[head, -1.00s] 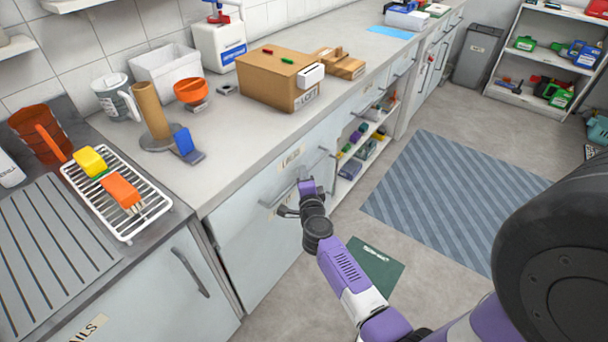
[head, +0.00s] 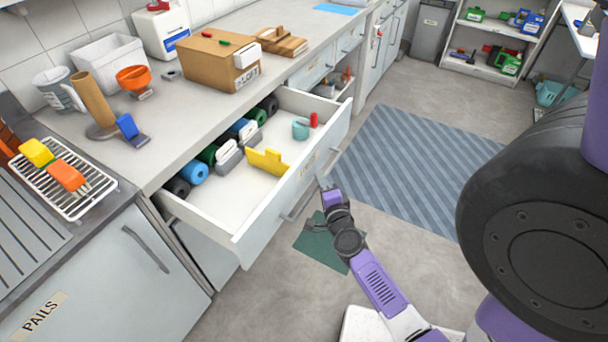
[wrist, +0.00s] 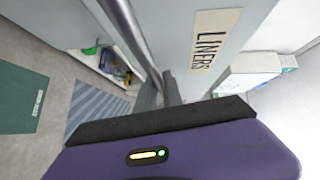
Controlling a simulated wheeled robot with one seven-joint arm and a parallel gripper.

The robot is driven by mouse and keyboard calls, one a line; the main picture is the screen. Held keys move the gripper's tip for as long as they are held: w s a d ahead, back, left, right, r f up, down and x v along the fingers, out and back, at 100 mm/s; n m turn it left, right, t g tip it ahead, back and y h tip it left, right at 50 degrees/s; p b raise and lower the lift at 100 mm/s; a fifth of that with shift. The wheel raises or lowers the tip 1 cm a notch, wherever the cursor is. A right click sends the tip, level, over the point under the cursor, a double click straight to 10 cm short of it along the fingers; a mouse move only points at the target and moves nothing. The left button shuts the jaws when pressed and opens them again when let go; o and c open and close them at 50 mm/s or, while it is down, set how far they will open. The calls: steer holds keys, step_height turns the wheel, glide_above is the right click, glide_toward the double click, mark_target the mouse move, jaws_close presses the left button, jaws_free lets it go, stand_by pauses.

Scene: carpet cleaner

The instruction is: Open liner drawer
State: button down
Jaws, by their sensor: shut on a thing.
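The liner drawer (head: 262,213) stands pulled well out from under the counter in the head view. Inside it lie several rolls, blue, green and black, a yellow divider piece (head: 268,162), a teal item and a small red item. Its front carries a bar handle, and the label LINERS (wrist: 212,40) shows in the wrist view. My gripper (head: 318,190) is at the drawer front, shut on the drawer handle (head: 298,205). In the wrist view the metal handle bar (wrist: 128,35) runs down to the fingers (wrist: 160,92), whose tips are partly hidden by the gripper body.
On the counter stand a cardboard box (head: 212,65), a white bin (head: 108,62) and an orange bowl (head: 134,80). The PAILS cabinet (head: 85,275) is at the lower left. A green mat (head: 315,243) and a striped blue rug (head: 420,180) lie on open floor.

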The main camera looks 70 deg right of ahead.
steer(key=s+a+b, duration=0.1)
steer(key=s, duration=0.5)
steer(key=shift+a, duration=0.3)
steer(key=c, duration=1.5)
jaws_free()
steer(key=b+v, duration=0.1)
steer(key=v, duration=0.6)
steer(key=shift+s+a, duration=0.25)
steer(key=shift+a, duration=0.05)
